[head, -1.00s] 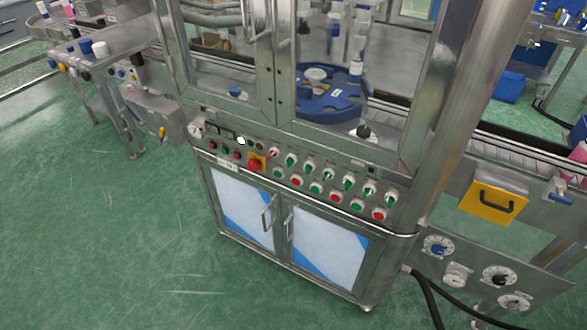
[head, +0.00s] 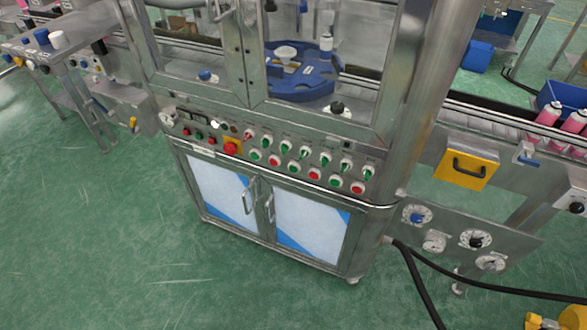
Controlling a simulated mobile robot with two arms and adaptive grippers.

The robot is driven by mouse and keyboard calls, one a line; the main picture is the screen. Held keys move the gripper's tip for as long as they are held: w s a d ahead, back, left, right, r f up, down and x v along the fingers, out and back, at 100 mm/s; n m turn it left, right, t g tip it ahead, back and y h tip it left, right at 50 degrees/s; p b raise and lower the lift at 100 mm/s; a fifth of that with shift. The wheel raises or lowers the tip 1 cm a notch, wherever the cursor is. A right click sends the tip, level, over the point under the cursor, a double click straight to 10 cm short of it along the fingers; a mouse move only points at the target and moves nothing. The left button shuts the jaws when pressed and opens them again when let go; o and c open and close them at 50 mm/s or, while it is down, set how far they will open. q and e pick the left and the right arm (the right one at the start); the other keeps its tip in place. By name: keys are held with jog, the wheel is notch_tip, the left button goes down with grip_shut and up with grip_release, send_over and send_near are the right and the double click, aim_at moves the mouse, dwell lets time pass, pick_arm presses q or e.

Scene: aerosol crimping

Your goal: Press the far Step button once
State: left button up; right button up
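The control panel (head: 385,150) runs along the front of the steel machine, above its cabinet doors. A lower row holds green and red push buttons, from a green button (head: 254,155) at the left to a red button (head: 357,188) at the right. Above it is a row of switches (head: 325,160), mostly green. Small red and green buttons (head: 199,134) sit at the panel's left. The labels are too small to read, so I cannot tell which button is the far Step button. Neither of my grippers is in view.
A red knob (head: 231,147) on a yellow plate sits among the controls. A yellow panel with a black handle (head: 466,168) and several dials (head: 476,239) are at the right. Black hoses (head: 408,262) cross the lower right. Green floor (head: 120,250) is open in front.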

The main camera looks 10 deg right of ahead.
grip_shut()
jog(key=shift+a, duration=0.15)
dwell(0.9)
